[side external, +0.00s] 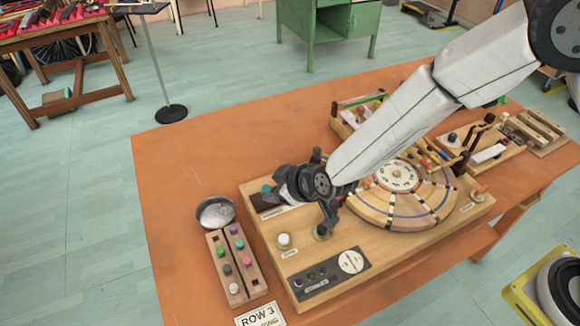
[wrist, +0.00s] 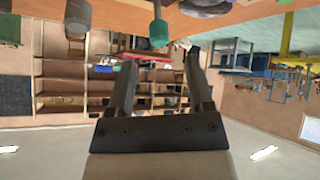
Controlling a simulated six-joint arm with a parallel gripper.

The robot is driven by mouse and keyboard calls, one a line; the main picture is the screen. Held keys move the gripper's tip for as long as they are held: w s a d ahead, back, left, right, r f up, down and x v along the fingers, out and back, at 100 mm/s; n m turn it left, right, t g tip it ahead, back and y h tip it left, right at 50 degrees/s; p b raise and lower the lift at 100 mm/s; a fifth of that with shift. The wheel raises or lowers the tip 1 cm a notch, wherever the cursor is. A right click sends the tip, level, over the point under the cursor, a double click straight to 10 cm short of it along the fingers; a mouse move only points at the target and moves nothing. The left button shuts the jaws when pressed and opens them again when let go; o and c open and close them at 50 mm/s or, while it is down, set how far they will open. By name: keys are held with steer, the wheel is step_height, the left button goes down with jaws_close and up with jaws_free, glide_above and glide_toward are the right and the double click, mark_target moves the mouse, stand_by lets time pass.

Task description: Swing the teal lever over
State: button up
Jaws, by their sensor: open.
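The teal lever's knob (side external: 265,189) shows at the left part of the wooden board (side external: 262,230), just left of my dark gripper (side external: 287,184). Its base is partly hidden. In the wrist view, which looks upside down, the teal knob (wrist: 159,34) sits on a pale post at the top of the picture. My gripper (wrist: 160,68) shows there with two dark fingers apart and nothing between them. The knob lies beyond the gap, toward the picture's top; whether a finger touches it I cannot tell.
A round segmented wooden disc (side external: 397,195) lies right of my gripper. A white knob (side external: 284,240) and a dark panel (side external: 328,274) are at the board's front. A metal bowl (side external: 215,213) and a block with coloured pegs (side external: 234,262) stand left. The orange table is clear at far left.

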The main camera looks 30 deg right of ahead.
mark_target(267, 189)
steer(key=shift+x, duration=2.8)
jaws_close()
